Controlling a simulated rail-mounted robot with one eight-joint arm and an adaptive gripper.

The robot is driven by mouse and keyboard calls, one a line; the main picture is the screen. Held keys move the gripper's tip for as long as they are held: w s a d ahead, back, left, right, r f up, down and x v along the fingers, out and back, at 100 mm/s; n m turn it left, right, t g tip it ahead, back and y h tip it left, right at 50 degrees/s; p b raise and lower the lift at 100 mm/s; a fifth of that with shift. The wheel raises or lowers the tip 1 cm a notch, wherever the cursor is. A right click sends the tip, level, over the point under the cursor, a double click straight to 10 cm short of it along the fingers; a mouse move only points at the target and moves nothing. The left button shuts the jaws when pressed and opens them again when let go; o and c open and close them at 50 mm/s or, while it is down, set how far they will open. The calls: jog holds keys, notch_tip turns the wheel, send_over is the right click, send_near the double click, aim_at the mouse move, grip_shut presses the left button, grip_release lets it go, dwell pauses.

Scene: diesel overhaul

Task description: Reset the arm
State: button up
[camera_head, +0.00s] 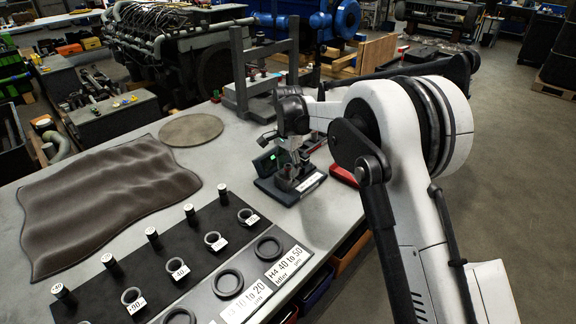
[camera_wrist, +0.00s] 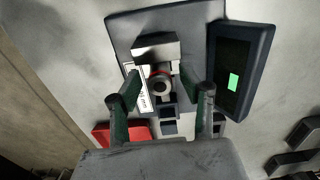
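My gripper (camera_wrist: 160,90) is above a small dark measuring stand on the bench, its two dark green-padded fingers spread apart with nothing gripped between them. The stand's dark base (camera_head: 270,189) also shows in the wrist view (camera_wrist: 124,35), with a metal block (camera_wrist: 155,47) and a round ring-like part (camera_wrist: 160,84) seen between the fingers. A dark box with a green display (camera_wrist: 240,68) is beside the stand. In the head view my arm reaches in from the right, and the fingertips are hard to make out against the stand.
A red item (camera_head: 343,175) lies near the bench's right edge. A dark board (camera_head: 223,243) with labelled rings and pins is at the front. A wavy dark mat (camera_head: 105,198) and a round disc (camera_head: 191,130) lie left. A grey frame (camera_head: 262,75) stands behind the gripper.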

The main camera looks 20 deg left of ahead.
grip_shut()
jog(key=shift+r+p, duration=0.9)
jog(key=shift+r, duration=1.8)
jog(key=shift+r, duration=0.15)
